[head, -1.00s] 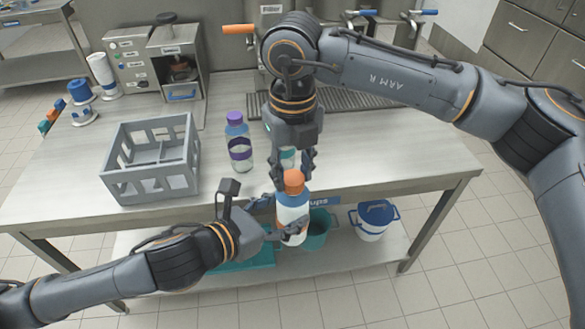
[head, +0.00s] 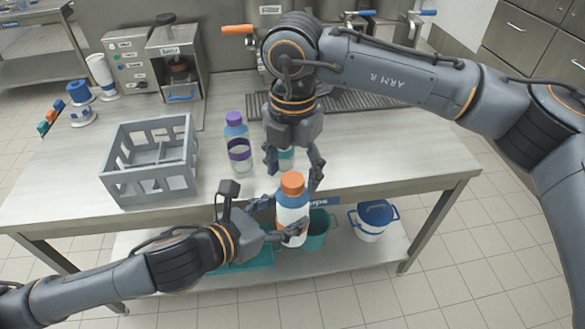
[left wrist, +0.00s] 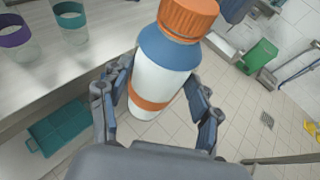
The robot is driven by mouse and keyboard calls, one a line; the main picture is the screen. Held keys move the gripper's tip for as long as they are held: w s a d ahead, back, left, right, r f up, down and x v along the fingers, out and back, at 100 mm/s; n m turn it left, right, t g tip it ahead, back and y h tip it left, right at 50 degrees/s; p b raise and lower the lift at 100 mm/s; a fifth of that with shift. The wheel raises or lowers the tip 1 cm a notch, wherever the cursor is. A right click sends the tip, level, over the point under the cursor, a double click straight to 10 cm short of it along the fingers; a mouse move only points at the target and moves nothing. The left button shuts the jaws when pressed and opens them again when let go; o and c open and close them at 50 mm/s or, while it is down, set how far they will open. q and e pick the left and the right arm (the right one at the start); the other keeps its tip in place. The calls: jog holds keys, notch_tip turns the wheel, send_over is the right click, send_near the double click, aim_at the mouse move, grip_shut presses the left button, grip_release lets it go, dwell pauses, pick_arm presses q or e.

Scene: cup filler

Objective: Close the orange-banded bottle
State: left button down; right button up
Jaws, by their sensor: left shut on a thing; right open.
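The orange-banded bottle (head: 290,214) is white with a blue shoulder. Its orange cap (head: 292,184) sits on its neck. In the left wrist view the bottle (left wrist: 163,75) shows an orange band low on its body, and the cap (left wrist: 188,17) is on top. My left gripper (head: 292,232) is shut around the bottle's body and holds it in front of the table's edge, slightly tilted. My right gripper (head: 293,168) is open above the bottle, its fingers spread on either side over the cap, not touching it as far as I can see.
A purple-capped bottle (head: 238,145) stands on the table (head: 345,165) beside a grey crate (head: 150,190). A teal-banded vessel is partly hidden behind my right gripper. A teal bucket (head: 318,238) and a white bucket with blue lid (head: 374,222) are on the lower shelf.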

notch_tip(320, 180, up, 12)
dwell(0.6)
dwell(0.5)
